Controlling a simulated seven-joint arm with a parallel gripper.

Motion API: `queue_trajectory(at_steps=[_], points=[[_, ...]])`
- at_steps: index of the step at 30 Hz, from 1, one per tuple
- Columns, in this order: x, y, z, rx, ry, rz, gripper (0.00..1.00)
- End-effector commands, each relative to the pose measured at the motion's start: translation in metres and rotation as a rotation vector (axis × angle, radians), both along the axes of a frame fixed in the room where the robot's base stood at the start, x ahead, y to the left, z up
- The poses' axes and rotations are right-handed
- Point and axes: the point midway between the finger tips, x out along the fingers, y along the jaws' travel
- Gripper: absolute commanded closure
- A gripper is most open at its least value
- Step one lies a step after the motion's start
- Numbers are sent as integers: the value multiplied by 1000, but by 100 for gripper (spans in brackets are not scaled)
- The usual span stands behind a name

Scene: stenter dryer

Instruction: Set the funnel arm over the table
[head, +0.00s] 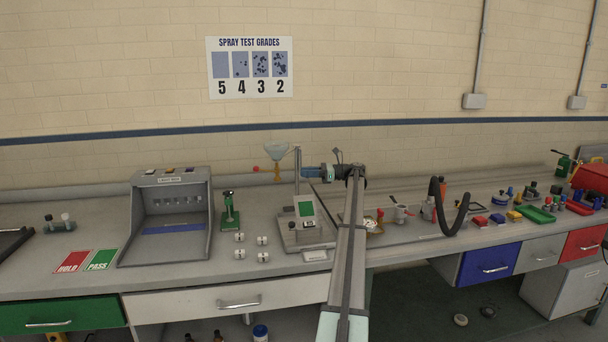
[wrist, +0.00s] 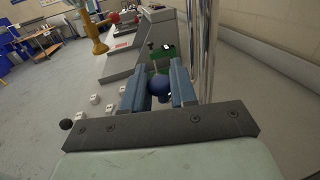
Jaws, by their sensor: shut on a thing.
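The funnel (head: 276,152), a pale glass cone over a brass-coloured stem, is held up left of a metal post (head: 298,178). A red ball (head: 256,169) is beside it. A grey tester with a green panel (head: 305,208) stands on the bench below and right of the funnel. My gripper (head: 307,172) is beside the post, right of the funnel. In the wrist view its blue fingers (wrist: 157,84) are shut on a dark blue ball knob (wrist: 160,88). What the knob is fixed to is hidden. The brass stem (wrist: 94,36) shows at upper left there.
Several small white blocks (head: 240,238) lie in front. A black curved hose (head: 452,212) and small tools are at right. The bench front is mostly clear.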

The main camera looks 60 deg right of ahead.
Motion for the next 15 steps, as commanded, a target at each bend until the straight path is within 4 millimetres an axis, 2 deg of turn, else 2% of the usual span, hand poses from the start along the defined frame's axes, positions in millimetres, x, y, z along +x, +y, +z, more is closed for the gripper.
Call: queue_trajectory(at_steps=[1, 3, 15], points=[[1, -7, 0, 1, 1, 32, 100], [0, -10, 0, 0, 1, 73, 100], [-3, -15, 0, -1, 1, 201, 100]])
